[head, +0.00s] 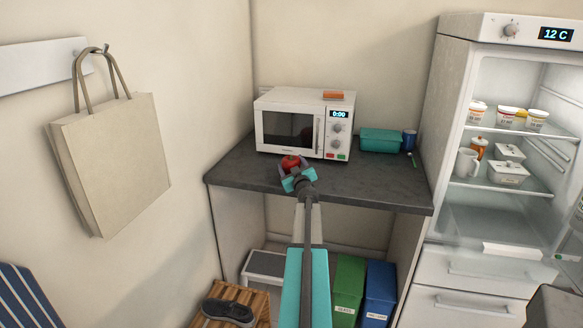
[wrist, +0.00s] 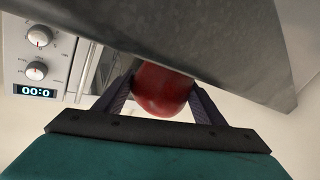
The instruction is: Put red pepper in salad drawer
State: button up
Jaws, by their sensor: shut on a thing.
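The red pepper (head: 290,162) is between the fingers of my gripper (head: 292,166) in the head view, just in front of the microwave at the counter's left part. In the wrist view my gripper (wrist: 162,100) is shut on the red pepper (wrist: 162,92), with a dark finger on each side. The grey counter surface (wrist: 215,45) hides the pepper's upper part there. I cannot tell whether the pepper touches the counter. The fridge (head: 510,120) stands open at the right. Its glassy lower compartment (head: 480,222) looks like the salad drawer; its front is partly visible.
The white microwave (head: 285,125) stands on the counter (head: 375,185), with an orange item (head: 333,95) on top. A teal box (head: 381,140) and blue cup (head: 409,139) are right of it. Fridge shelves hold several tubs and dishes. Bins (head: 348,285) stand below.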

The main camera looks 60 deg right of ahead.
jog(key=shift+f, duration=0.1)
jog(key=o, duration=1.1)
jog(key=shift+r, duration=0.2)
jog(key=shift+v, duration=1.5)
jog(key=v, duration=0.9)
